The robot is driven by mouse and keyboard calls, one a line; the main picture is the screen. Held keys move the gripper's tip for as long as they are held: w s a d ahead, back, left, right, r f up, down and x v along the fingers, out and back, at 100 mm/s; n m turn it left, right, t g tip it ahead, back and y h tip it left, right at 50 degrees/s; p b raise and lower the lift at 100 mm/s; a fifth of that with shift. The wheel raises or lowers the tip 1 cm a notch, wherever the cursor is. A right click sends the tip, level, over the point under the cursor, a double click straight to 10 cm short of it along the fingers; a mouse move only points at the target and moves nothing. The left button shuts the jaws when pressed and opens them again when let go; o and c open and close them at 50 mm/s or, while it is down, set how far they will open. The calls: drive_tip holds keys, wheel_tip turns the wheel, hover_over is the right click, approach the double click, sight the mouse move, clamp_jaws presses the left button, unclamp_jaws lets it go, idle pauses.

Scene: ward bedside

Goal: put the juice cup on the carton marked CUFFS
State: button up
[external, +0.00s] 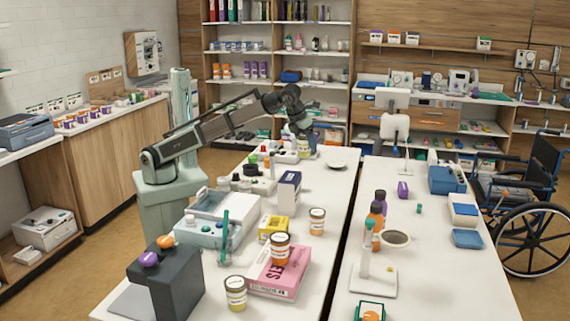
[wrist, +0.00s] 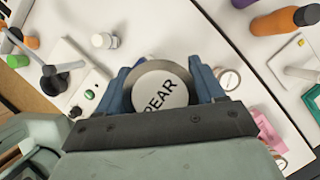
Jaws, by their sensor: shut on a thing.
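My gripper (wrist: 172,84) is shut on a round cup whose pale lid (wrist: 160,92) reads PEAR, its blue fingers on either side in the wrist view. In the external view my gripper (external: 301,133) holds this cup (external: 303,147) over the far part of the white table. A pink carton (external: 264,270) lies flat near the front with a lidded orange-labelled cup (external: 280,246) on it. A small yellow carton (external: 272,226) and an upright dark blue and white carton (external: 289,191) stand behind it. I cannot read CUFFS on any carton.
Other lidded cups stand on the table (external: 330,262), one right of the yellow carton (external: 317,221), one at the front (external: 235,293). A white dish (external: 342,158) is right of my gripper. Blue-grey devices (external: 212,233) line the left. A gap separates the second table (external: 440,270).

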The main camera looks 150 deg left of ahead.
sight(299, 135)
drive_tip(key=d, duration=0.1)
drive_tip(key=d+r, duration=0.1)
drive_tip(key=shift+s+d+r, duration=0.1)
drive_tip(key=shift+d+r, duration=0.15)
drive_tip(key=shift+d, duration=0.05)
drive_tip(key=shift+m+t, duration=0.3)
drive_tip(key=shift+m, duration=0.5)
drive_tip(key=shift+s+d+f, duration=0.3)
drive_tip(key=shift+s+f, duration=0.15)
drive_tip(key=shift+f, duration=1.25)
drive_tip(key=shift+s+d+f, duration=0.35)
drive_tip(key=shift+s+f, duration=0.15)
drive_tip(key=shift+f, duration=1.2)
drive_tip(key=shift+s+d+f, duration=0.3)
drive_tip(key=shift+s+f, duration=0.15)
drive_tip(key=shift+f, duration=1.25)
drive_tip(key=shift+f, duration=0.1)
drive_tip(key=o, duration=1.2)
drive_tip(key=shift+c, duration=0.2)
drive_tip(key=v, duration=1.2)
